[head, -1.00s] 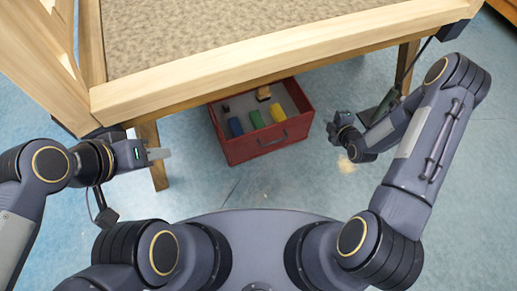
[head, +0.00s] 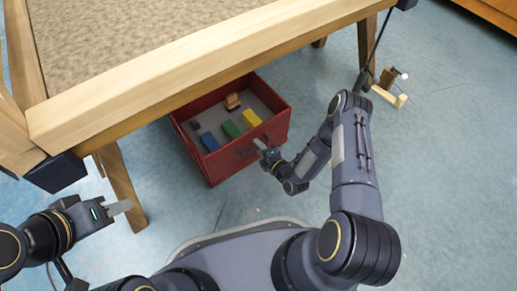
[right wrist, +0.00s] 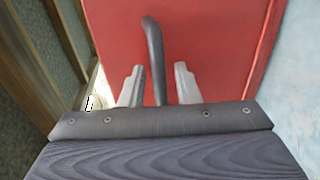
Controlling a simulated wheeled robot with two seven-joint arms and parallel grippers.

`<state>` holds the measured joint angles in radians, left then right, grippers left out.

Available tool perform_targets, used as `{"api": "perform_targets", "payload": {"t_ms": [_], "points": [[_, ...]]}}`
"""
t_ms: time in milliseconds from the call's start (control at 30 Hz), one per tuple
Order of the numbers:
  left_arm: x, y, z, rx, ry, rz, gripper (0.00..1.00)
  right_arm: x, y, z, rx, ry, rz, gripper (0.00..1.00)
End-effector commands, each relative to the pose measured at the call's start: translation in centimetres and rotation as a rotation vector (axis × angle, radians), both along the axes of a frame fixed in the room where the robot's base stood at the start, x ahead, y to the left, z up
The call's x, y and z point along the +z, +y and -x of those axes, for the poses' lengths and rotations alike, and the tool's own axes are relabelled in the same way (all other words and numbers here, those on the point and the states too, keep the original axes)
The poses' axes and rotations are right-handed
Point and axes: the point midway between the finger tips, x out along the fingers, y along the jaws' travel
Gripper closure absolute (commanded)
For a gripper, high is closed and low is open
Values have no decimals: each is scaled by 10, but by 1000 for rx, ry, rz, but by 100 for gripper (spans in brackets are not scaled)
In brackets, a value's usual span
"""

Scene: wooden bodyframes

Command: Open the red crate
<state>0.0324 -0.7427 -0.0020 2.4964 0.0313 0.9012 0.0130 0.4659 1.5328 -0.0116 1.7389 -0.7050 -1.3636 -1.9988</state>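The red crate (head: 236,160) stands under the wooden-framed bed or table, with its front part sticking out and its top open to view. Its dark bar handle (right wrist: 154,55) shows on the red front panel in the right wrist view. My right gripper (head: 260,146) is at the crate's front; in the right wrist view its two fingers (right wrist: 158,85) are apart, one on each side of the handle, with gaps visible. My left gripper (head: 122,207) is off to the left, away from the crate; its finger gap is not clear.
Inside the crate lie a blue block (head: 209,141), a green block (head: 231,129), a yellow block (head: 251,118) and a wooden toy (head: 232,101). A wooden leg (head: 122,185) stands left of the crate. Small wooden items (head: 389,86) lie on the floor at right. The floor in front is clear.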

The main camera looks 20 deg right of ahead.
Motion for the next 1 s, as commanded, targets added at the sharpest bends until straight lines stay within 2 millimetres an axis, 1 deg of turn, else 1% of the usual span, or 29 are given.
{"api": "perform_targets", "payload": {"t_ms": [100,333,367,567,867,1000], "points": [[-3,0,0,0,0,0,64,-1,2,-6,0,-2,-1,71],[-2,0,0,0,0,0,64,0,2,-6,0,0,0,71],[-2,0,0,0,0,0,64,0,2,-6,0,0,0,73],[-2,0,0,0,0,0,64,0,2,-6,0,0,-1,100],[-2,0,0,0,0,0,64,-1,2,-6,0,0,-1,100],[0,0,0,0,0,0,64,0,0,0,0,2,-1,100]]}}
